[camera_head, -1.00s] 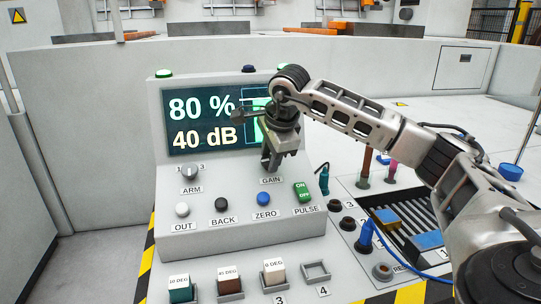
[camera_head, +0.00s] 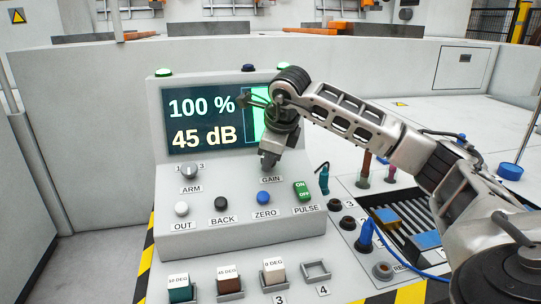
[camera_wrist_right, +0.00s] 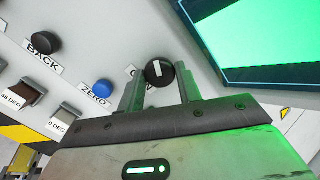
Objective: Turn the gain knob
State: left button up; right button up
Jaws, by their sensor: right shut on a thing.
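The gain knob is hidden behind my right gripper (camera_head: 269,160) in the head view, just above the GAIN label (camera_head: 271,179). In the right wrist view the gain knob (camera_wrist_right: 159,72) is black with a white mark, and it sits between the two fingertips of my right gripper (camera_wrist_right: 158,84). The gripper is shut on it. The screen (camera_head: 205,122) reads 100 % and 45 dB, with a tall green bar partly hidden by my wrist. My left gripper is not in view.
Labelled blocks stand in front. Probes and a tray are at the right.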

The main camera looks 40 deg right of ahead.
jog(key=shift+m, duration=0.3)
jog(key=o, duration=1)
pick_arm(q)
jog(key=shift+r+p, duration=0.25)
jog(key=shift+p, duration=0.75)
pick_arm(e)
jog(key=v, duration=1.6)
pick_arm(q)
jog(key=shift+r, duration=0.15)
pick_arm(e)
jog(key=shift+s+a+f, duration=0.1)
jog(key=shift+s, duration=0.1)
